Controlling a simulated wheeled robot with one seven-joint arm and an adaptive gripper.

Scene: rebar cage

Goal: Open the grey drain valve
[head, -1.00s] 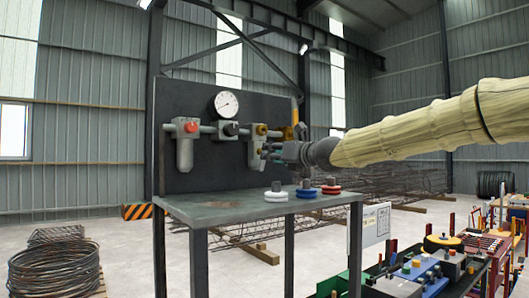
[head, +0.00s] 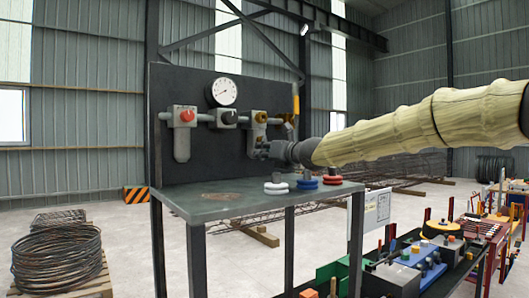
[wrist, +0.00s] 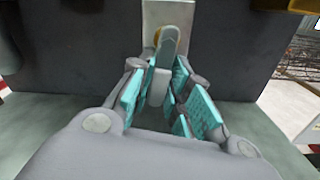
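The grey drain valve (wrist: 170,45) shows in the wrist view as a rounded upright grey handle, with a brass part behind it and a pale plate above. My gripper (wrist: 163,82), with teal finger pads, has its fingers close in on both sides of the handle's lower part and appears shut on it. In the head view my gripper (head: 264,150) is at the right-hand unit of the panel, below its brass knob (head: 261,117). The arm and gripper hide most of the valve there.
The dark panel (head: 200,165) also carries a red knob (head: 186,116), a black knob (head: 229,117), a gauge (head: 224,92) and a yellow lever (head: 296,102). A metal table (head: 235,203) below bears white, blue and red ringed pieces. Trays of parts stand at the lower right.

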